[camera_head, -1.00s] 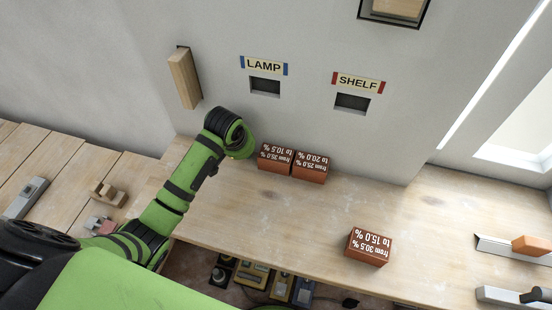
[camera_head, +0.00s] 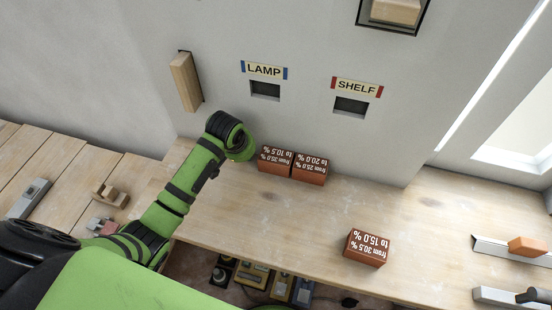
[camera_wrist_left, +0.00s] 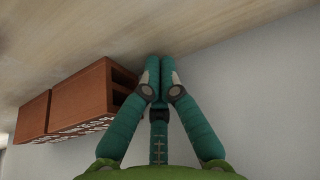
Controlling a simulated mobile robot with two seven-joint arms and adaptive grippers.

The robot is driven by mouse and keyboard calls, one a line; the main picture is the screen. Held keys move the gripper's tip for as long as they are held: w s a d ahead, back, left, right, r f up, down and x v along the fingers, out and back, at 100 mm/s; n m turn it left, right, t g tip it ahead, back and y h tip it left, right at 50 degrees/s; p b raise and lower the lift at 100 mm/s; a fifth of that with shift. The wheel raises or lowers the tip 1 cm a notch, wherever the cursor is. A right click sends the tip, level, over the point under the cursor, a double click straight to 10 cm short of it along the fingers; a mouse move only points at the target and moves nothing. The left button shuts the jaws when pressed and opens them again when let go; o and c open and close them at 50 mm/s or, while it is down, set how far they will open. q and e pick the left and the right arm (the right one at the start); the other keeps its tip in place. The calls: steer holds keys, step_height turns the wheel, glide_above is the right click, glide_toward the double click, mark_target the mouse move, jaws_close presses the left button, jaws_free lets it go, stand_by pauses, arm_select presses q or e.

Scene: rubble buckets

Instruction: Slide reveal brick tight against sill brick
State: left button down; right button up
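Two red-brown bricks stand side by side on the wooden ledge by the wall: a left brick (camera_head: 275,160) labelled 35.0 % to 10.5 %, and a right brick (camera_head: 310,169) labelled 25.0 % to 20.0 %. I cannot tell which is reveal or sill, or whether a thin gap divides them. In the left wrist view the nearer brick (camera_wrist_left: 92,98) shows hollow openings in its end; the other brick (camera_wrist_left: 32,118) lies beyond it. My left gripper (camera_wrist_left: 160,64) is shut and empty, fingertips together beside the nearer brick's end. The head view hides its fingers. My right gripper is out of view.
A third brick (camera_head: 368,247) lies apart at the ledge's front edge. The wall has LAMP (camera_head: 265,90) and SHELF (camera_head: 351,106) recesses and a wooden block (camera_head: 186,81). Trowels lie far right.

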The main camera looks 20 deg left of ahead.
arm_select(q)
steer(key=shift+d, duration=0.1)
stand_by(0.5)
steer(key=shift+w+d, duration=0.1)
steer(key=shift+d, duration=1.4)
steer(key=shift+a, duration=0.1)
steer(key=shift+a, duration=1.2)
step_height(320, 180, up, 9)
steer(key=shift+f, duration=0.1)
